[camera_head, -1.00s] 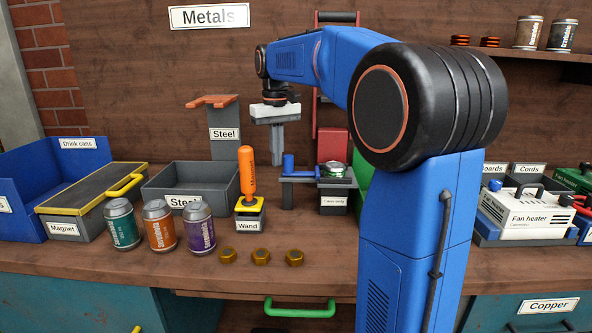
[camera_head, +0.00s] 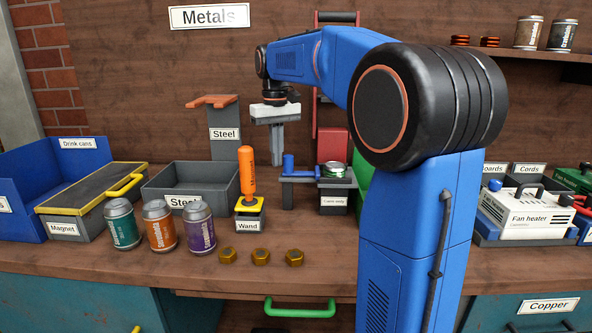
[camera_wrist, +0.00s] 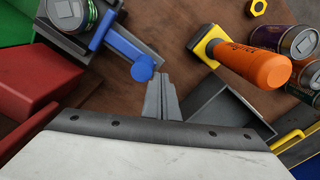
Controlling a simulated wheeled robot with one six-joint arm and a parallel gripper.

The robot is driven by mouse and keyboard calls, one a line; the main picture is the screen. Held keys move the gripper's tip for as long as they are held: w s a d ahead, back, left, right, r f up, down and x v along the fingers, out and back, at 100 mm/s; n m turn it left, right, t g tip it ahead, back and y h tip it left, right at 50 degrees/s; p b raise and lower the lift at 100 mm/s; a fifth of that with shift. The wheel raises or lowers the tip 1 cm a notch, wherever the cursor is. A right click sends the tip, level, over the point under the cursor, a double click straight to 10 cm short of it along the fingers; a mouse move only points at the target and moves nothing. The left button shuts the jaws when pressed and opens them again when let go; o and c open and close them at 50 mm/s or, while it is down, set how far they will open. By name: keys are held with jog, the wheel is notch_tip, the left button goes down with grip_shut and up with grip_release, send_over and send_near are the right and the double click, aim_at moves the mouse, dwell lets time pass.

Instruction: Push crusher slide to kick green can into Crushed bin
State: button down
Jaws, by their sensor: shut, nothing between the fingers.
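The green can (camera_head: 335,169) appears squat and sits on the crusher (camera_head: 334,198), right of its blue slide handle (camera_head: 288,165). In the wrist view the green can (camera_wrist: 72,14) is at the top left, and the blue slide handle (camera_wrist: 142,68) sticks out toward my gripper. My gripper (camera_head: 277,149) is shut and empty, pointing down just left of and above the handle. In the wrist view my gripper's fingertips (camera_wrist: 164,78) appear beside the handle; contact cannot be told. A green bin (camera_head: 362,176) shows partly behind my arm; no label on it is visible.
The orange-handled wand (camera_head: 247,172) stands upright left of the crusher. A grey steel bin (camera_head: 190,200) lies farther left. Green, orange and purple cans and several brass nuts (camera_head: 261,256) stand in front. A red box (camera_head: 333,143) is behind the crusher.

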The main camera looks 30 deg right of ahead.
send_over(308, 172)
jog(key=shift+a, duration=0.1)
jog(key=shift+w+a, duration=2.8)
jog(key=shift+a, duration=1.4)
notch_tip(308, 172, up, 8)
jog(key=shift+s, duration=0.1)
